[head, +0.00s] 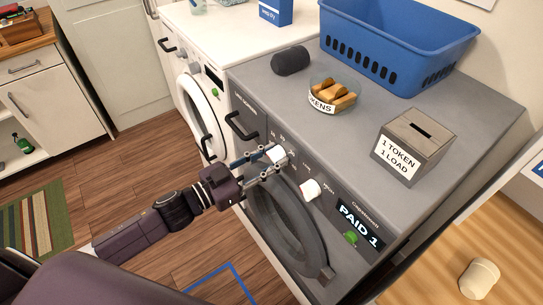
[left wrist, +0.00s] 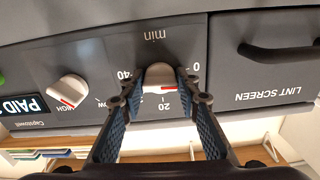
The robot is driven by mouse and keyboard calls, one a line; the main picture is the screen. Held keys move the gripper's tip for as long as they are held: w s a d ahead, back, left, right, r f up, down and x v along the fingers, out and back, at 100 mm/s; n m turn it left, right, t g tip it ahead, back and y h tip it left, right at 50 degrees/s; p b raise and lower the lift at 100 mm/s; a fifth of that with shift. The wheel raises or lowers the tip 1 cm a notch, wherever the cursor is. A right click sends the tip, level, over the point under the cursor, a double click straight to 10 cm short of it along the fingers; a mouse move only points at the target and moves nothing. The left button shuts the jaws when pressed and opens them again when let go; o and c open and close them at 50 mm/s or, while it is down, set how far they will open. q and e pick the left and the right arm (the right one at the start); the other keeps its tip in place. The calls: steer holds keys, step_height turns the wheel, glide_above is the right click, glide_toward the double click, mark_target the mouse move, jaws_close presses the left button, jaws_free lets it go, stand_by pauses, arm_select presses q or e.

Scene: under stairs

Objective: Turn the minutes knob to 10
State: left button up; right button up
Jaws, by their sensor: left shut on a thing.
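The white minutes knob (head: 277,154) is on the front panel of the grey dryer (head: 292,92). In the left wrist view, the knob (left wrist: 159,77) is below the upside-down "min" label, with 0, 20 and 40 around it. Its red mark is on the side toward the 20. My left gripper (head: 268,162) is shut on this knob, with one finger on each side; the fingers also show in the left wrist view (left wrist: 160,95). A second white knob (head: 310,189), beside the HIGH label, is apart from the gripper. My right gripper is not in view.
A blue basket (head: 401,44), token bowl (head: 335,94), dark roll (head: 291,61) and token box (head: 412,145) stand on the dryer. A "PAID 1" display (head: 358,224) is right of the knobs. The lint screen handle (head: 241,126) sticks out nearby.

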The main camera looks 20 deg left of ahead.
arm_select(q)
steer(key=m, duration=0.4)
steer(key=shift+m, duration=1.5)
steer(key=o, duration=1.2)
steer(key=shift+c, duration=0.2)
